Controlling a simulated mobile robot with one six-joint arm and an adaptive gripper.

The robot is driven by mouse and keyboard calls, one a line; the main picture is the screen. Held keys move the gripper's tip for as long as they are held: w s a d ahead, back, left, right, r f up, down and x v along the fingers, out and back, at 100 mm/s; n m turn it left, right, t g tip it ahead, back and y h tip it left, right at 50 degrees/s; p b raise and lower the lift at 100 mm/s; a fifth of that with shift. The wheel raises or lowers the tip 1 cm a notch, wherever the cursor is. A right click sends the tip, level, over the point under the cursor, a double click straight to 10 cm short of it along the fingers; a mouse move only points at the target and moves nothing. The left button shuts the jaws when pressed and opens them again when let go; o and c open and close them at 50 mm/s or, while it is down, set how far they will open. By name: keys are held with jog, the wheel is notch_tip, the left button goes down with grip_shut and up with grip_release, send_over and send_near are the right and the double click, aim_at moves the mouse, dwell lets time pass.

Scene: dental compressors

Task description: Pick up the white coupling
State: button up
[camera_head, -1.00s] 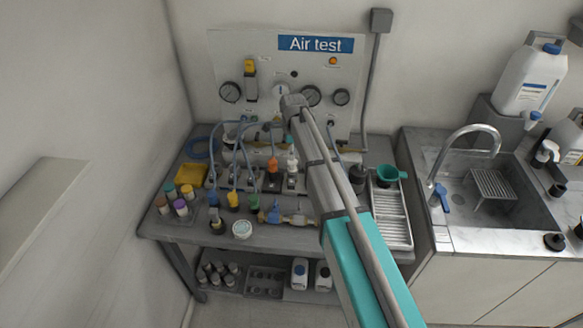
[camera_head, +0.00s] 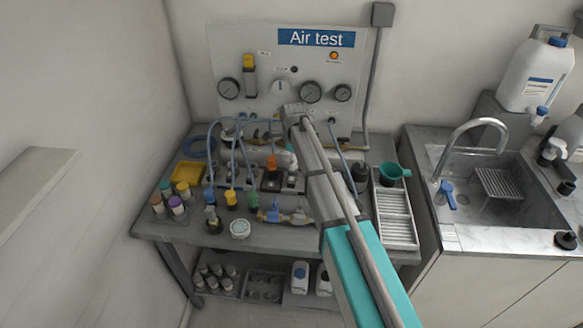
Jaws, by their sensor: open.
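My arm reaches over the bench, and its wrist bends down in front of the test panel. My gripper (camera_head: 287,160) is small and partly hidden behind my forearm; it is open, low over the row of fittings. I cannot make out the white coupling clearly now; the spot right of the orange-topped fitting (camera_head: 272,163), where a white-topped piece stood, is covered by my gripper and arm. I see nothing clearly held.
The bench (camera_head: 190,229) also holds a yellow tray (camera_head: 190,172), several coloured-top bottles, a round white-lidded jar (camera_head: 240,229) and a blue valve (camera_head: 272,213). Blue hoses arch over the fittings. A ribbed white tray (camera_head: 396,214) and green funnel (camera_head: 394,171) stand right of my arm.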

dwell(0.5)
grip_shut()
dwell(0.3)
jog(key=shift+r, duration=0.1)
notch_tip(320, 180, up, 2)
jog(key=p, duration=0.2)
jog(key=shift+r+p, duration=0.25)
jog(key=shift+p, duration=0.15)
jog(key=s+d+r+p, duration=0.3)
jog(key=s+r+p, duration=0.7)
jog(key=s, duration=0.3)
jog(key=shift+s+d+r, duration=0.15)
jog(key=shift+s+d, duration=0.1)
jog(key=shift+d, duration=0.05)
